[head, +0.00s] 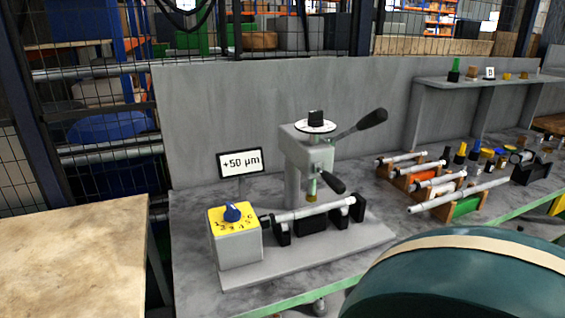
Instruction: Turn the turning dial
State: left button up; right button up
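The likely turning dial is a blue knob (232,212) on a yellow numbered face atop a grey box (238,245), at the left end of a grey base plate. A second, black knob (316,118) sits on a white round scale on top of the grey press-like column (308,150). A display (240,162) behind the box reads "+50 µm". A metal shaft (310,211) lies on black supports to the right of the box. Neither of my grippers is in view.
Black-handled levers (370,119) stick out from the column. Several shafts on coloured racks (440,184) lie to the right. A large dark green rounded body (470,280) blocks the lower right. A wooden table (70,255) stands at the left; a grey panel (230,110) rises behind.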

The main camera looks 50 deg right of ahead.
aim_at(232, 214)
jog(key=z, duration=1.3)
